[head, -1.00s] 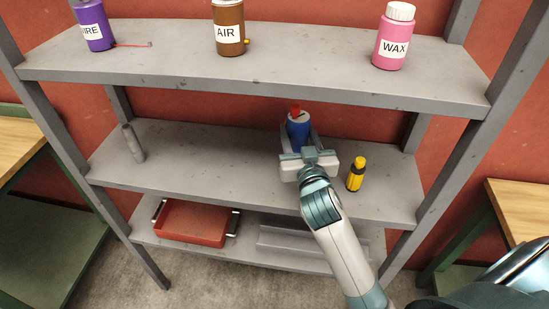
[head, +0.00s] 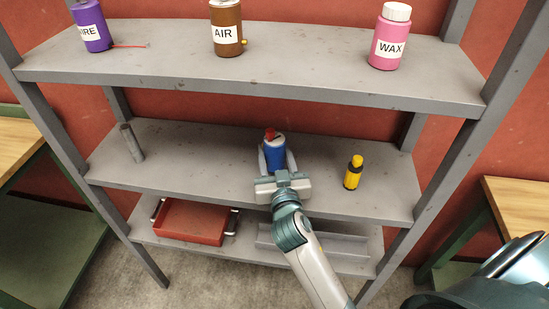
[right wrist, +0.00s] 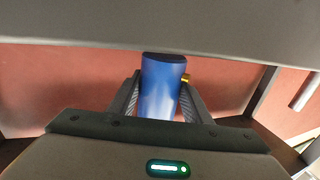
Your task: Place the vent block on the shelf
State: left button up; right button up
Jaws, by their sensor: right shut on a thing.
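My right gripper (head: 276,160) reaches in over the middle shelf (head: 215,165) and is shut on a blue can (head: 275,150) with a red top. The can is upright or nearly so. I cannot tell whether its bottom touches the shelf. In the right wrist view the blue can (right wrist: 160,85) stands between the two fingers of the right gripper (right wrist: 161,98), with a small yellow piece at its right side. No thing in view is clearly a vent block. My left gripper is not in view.
The top shelf (head: 290,70) holds a purple can (head: 92,28), a brown AIR can (head: 226,30) and a pink WAX bottle (head: 390,38). A grey cylinder (head: 132,143) and a yellow-black bottle (head: 353,173) stand on the middle shelf. A red tray (head: 192,222) lies below.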

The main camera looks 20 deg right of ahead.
jog(key=shift+f, duration=0.95)
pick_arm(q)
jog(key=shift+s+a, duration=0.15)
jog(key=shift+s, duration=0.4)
pick_arm(e)
jog(key=shift+f, duration=0.1)
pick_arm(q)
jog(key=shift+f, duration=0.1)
pick_arm(e)
jog(key=shift+f, duration=0.1)
jog(key=o, duration=1.1)
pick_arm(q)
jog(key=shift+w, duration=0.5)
pick_arm(e)
jog(key=shift+o, duration=0.2)
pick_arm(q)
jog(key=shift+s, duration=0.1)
